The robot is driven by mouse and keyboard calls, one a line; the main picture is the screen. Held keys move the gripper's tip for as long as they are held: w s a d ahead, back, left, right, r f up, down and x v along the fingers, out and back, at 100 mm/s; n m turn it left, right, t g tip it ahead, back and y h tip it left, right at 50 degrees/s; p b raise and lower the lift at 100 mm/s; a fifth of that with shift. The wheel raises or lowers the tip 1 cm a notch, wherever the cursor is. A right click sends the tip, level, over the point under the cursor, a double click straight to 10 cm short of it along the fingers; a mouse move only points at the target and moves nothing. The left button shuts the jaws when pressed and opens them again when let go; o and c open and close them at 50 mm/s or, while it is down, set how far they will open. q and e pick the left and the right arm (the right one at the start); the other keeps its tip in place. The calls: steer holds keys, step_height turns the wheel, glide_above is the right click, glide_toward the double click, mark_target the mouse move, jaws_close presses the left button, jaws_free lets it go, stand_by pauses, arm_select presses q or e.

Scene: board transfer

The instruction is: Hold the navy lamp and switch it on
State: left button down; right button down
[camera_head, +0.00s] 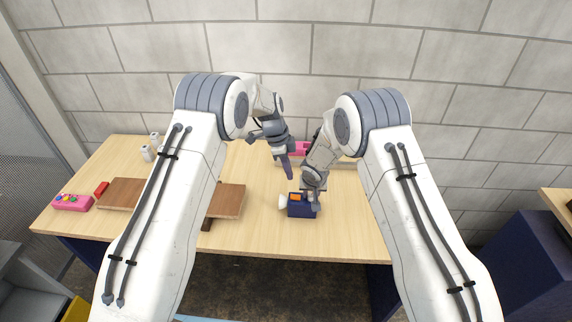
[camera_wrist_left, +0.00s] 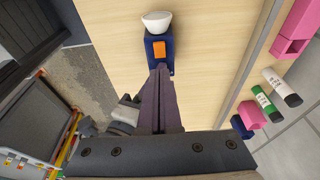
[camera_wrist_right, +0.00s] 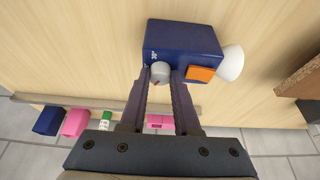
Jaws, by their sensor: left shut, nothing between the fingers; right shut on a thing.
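The navy lamp (camera_head: 298,211) stands near the front edge of the wooden table. It is a navy box with a white flared shade (camera_wrist_right: 231,63) and an orange switch (camera_wrist_right: 201,73). A small grey round knob (camera_wrist_right: 160,70) is on one face. My right gripper (camera_head: 314,203) is shut on the lamp at this knob, which shows between its fingertips in the right wrist view (camera_wrist_right: 161,76). My left gripper (camera_head: 290,176) is shut and empty above and behind the lamp. In the left wrist view its tips (camera_wrist_left: 161,68) appear beside the orange switch; contact is unclear.
Brown boards (camera_head: 228,200) lie to the left, partly behind my left arm. A pink box with coloured buttons (camera_head: 72,202) and a red block (camera_head: 101,188) are at far left. White cups (camera_head: 147,153) stand behind. Pink, navy and green-banded items (camera_wrist_right: 105,119) line the back.

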arm_select(q)
glide_above(291, 196)
step_height(291, 196, down, 7)
steer(key=shift+a+r, duration=0.1)
steer(key=shift+r, duration=0.1)
steer(key=shift+a+f, duration=0.1)
steer(key=shift+f, duration=0.75)
steer(key=shift+a+f, duration=0.15)
steer(key=shift+f, duration=0.2)
steer(key=shift+d+r, duration=0.35)
steer(key=shift+d, duration=0.4)
